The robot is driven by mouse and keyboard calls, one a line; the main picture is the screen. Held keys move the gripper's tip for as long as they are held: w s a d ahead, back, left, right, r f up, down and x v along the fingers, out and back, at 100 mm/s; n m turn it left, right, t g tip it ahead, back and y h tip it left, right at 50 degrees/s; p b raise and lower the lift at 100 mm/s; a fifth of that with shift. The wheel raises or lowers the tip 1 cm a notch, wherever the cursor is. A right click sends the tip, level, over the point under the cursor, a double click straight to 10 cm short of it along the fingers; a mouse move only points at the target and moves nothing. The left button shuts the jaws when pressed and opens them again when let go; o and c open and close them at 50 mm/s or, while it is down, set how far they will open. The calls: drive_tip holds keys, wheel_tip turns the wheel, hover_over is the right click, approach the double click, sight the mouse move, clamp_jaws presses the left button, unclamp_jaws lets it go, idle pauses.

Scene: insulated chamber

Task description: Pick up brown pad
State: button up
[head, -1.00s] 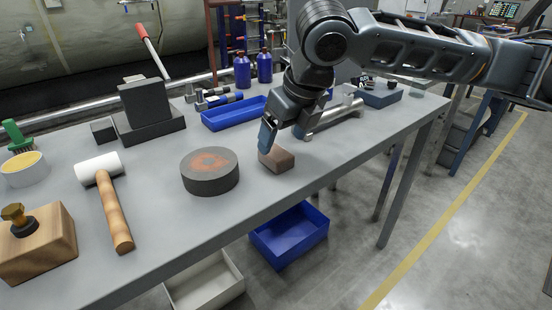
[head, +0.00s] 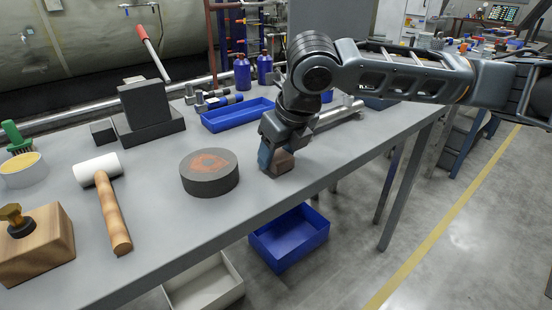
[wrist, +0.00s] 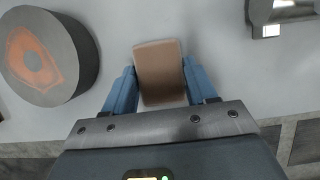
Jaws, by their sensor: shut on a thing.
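The brown pad (head: 281,162) is a small brown block on the grey table near its front edge, right of a round dark disc. In the wrist view the pad (wrist: 160,72) sits between the two blue fingers. My gripper (head: 272,160) points down and is shut on the pad, with a finger on each side. In the wrist view my gripper (wrist: 160,88) touches both sides of it. I cannot tell whether the pad is touching the table or slightly above it.
The dark disc with a reddish patch (head: 209,172) stands close on the left. A blue tray (head: 237,115) and a metal bar (head: 343,116) lie behind. A mallet (head: 112,205) lies farther left. Below the table edge is a blue bin (head: 289,237). The table between the disc and the pad is clear.

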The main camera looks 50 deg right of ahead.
sight(277, 154)
drive_tip(key=shift+c, duration=1.4)
drive_tip(key=shift+r, duration=0.6)
wheel_tip(277, 154, up, 3)
drive_tip(key=shift+f+p, duration=0.15)
drive_tip(key=shift+p, duration=0.25)
drive_tip(key=w+d+r, duration=0.4)
drive_tip(key=d+r, duration=0.3)
drive_tip(key=d, duration=0.4)
drive_tip(key=shift+w+p, duration=0.2)
drive_tip(key=shift+p, duration=0.2)
